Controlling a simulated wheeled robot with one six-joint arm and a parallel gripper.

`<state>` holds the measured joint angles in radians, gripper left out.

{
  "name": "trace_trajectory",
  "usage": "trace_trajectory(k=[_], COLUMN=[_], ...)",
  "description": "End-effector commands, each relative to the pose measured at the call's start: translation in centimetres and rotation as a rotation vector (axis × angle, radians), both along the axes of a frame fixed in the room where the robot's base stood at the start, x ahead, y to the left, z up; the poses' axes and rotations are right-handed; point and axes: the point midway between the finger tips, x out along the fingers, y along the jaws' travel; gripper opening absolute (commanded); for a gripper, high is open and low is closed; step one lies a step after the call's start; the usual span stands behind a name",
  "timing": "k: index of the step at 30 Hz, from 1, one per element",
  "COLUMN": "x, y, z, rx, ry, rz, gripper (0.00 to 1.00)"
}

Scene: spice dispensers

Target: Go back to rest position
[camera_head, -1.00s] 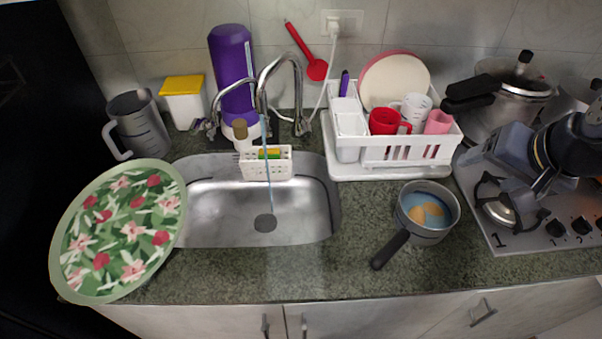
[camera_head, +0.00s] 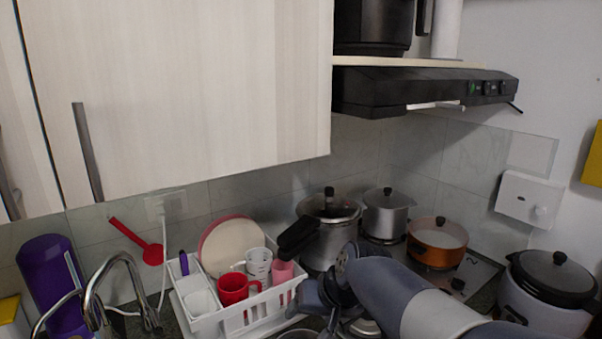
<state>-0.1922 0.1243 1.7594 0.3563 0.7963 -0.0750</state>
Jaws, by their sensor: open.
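My arm reaches in from the lower right, grey and white. My gripper (camera_head: 308,297) is at its end, low in the picture, in front of the stove and just right of the white dish rack (camera_head: 236,322). Its jaws are open and I see nothing held between them. The wrist hides part of the stove and the lower part of the pressure cooker (camera_head: 335,236). Whether the gripper touches the rack cannot be told.
An orange pot (camera_head: 437,243) and a silver pot (camera_head: 387,214) stand on the stove. A rice cooker (camera_head: 545,292) is at the right. The upper cabinet (camera_head: 190,90) and range hood (camera_head: 420,90) hang above.

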Motion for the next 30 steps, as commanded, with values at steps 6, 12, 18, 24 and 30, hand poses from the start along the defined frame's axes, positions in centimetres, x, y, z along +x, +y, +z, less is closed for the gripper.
trace_trajectory(k=[6, 12, 18, 24, 30], x=[0.0, 0.0, 0.0, 0.0, 0.0], y=[0.0, 0.0, 0.0, 0.0, 0.0], z=[1.8, 2.0, 2.0, 1.3, -1.1], rx=[-0.001, 0.0, 0.0, 0.0, 0.0], ry=[-0.001, 0.0, 0.0, 0.0, 0.001], rz=[-0.001, 0.0, 0.0, -0.001, -0.001], gripper=[0.67, 0.67, 0.67, 0.67, 0.67])
